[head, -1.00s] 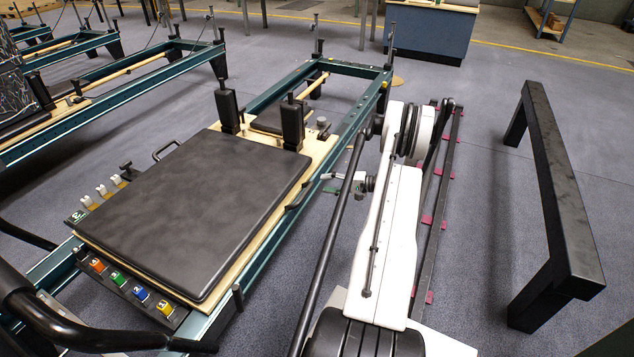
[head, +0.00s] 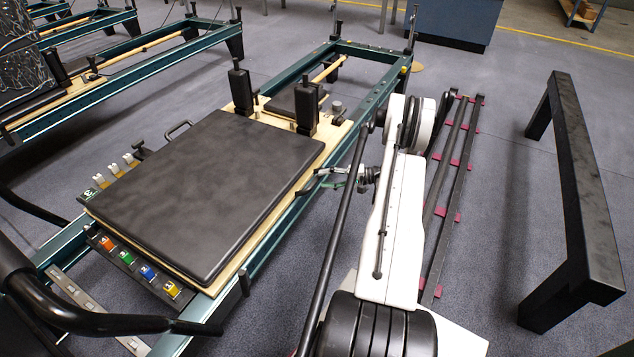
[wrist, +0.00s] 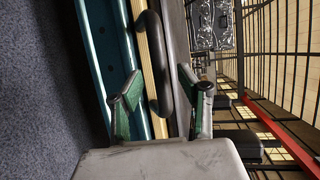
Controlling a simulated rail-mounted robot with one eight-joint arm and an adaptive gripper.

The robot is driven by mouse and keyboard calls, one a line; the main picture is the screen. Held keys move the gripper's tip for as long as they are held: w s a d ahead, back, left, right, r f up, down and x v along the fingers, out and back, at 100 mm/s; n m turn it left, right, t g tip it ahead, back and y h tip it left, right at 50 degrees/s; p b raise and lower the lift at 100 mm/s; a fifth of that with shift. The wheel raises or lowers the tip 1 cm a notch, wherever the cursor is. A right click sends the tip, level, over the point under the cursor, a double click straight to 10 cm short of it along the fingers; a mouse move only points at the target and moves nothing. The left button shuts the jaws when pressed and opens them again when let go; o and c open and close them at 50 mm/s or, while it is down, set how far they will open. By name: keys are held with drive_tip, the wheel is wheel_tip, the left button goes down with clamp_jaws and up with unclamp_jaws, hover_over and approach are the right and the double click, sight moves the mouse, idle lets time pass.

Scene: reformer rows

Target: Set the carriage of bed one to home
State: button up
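The carriage (head: 215,185) is a black padded platform with a wooden edge. It sits on the teal frame (head: 375,110) of the nearest reformer, towards its near end. A black handle (head: 308,184) sticks out from the carriage's right side. My gripper (head: 325,178) is at this side, level with the handle. In the wrist view, my gripper (wrist: 166,92) is open, with green-lined fingers apart. The black handle (wrist: 155,65) shows between the fingers, beside the wooden edge (wrist: 150,60). I cannot tell whether any finger touches it.
Colored spring tags (head: 147,271) line the carriage's near end. Two black shoulder rests (head: 307,108) stand at its far end. A black bench (head: 575,190) stands at right. Other reformers (head: 130,60) stand at upper left.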

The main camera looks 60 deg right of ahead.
sight(317, 179)
drive_tip(key=shift+b+x, duration=0.35)
drive_tip(key=shift+x, duration=1.4)
drive_tip(key=shift+c, duration=0.5)
clamp_jaws()
